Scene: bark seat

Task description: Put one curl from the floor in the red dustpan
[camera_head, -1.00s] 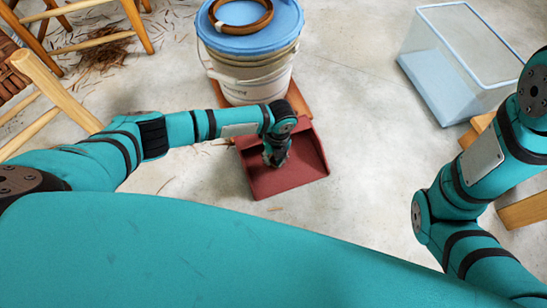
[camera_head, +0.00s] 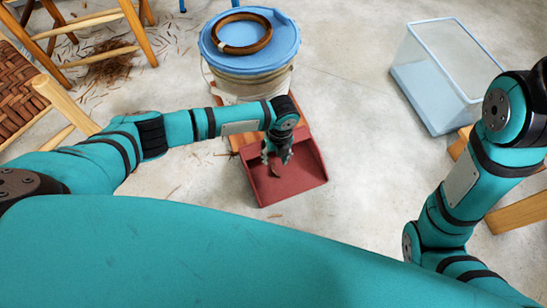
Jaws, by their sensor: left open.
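The red dustpan (camera_head: 303,182) lies on the floor in the middle of the head view, its open side facing me. My left gripper (camera_head: 276,164) points down over the dustpan and is open. A small brown curl (camera_head: 276,172) shows just below its fingertips, within the dustpan's outline. Whether the curl touches a finger or rests on the pan is too small to tell. Another small curl (camera_head: 274,216) lies on the floor just in front of the dustpan. My right arm comes in at the right, but its gripper is out of view.
A lidded bucket (camera_head: 247,75) with a dark ring (camera_head: 242,33) on its blue lid stands behind the dustpan. A clear bin (camera_head: 437,95) stands at the right. Chairs and a pile of shavings (camera_head: 110,66) are at upper left. The floor between dustpan and bin is clear.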

